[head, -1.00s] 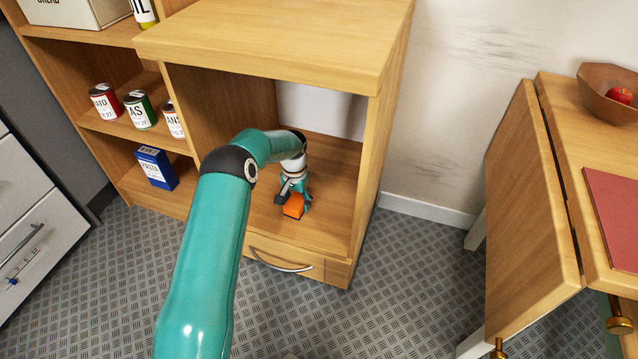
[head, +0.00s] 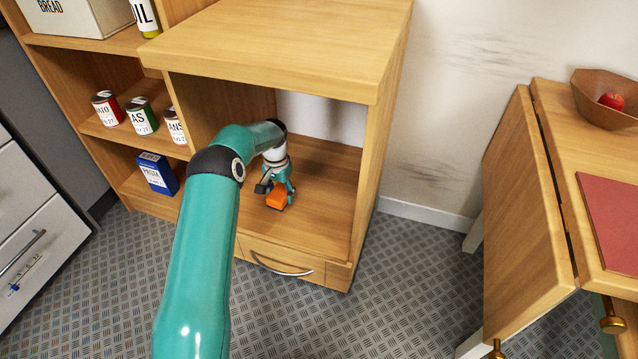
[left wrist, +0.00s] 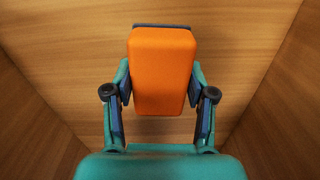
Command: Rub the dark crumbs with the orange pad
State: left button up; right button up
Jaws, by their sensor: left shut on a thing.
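The orange pad (head: 277,200) is a small block with a dark layer along one edge. My left gripper (head: 278,190) is shut on it inside the open compartment of the wooden cabinet (head: 330,195), near the compartment floor. In the left wrist view the pad (left wrist: 163,72) sits between the two fingers of my left gripper (left wrist: 162,95), with wood behind it. I cannot tell whether the pad touches the floor. No dark crumbs show in either view; my arm hides part of the compartment. My right gripper is not in view.
The compartment has side walls and a wooden top (head: 280,45) above my forearm. A drawer (head: 280,262) is below. Shelves with cans (head: 141,115) and a blue box (head: 157,173) stand left. A folding table (head: 560,180) with a bowl (head: 597,100) stands right.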

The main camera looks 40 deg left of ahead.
pick_arm(q)
jog(key=shift+r+p, duration=0.9)
jog(key=shift+r, duration=0.95)
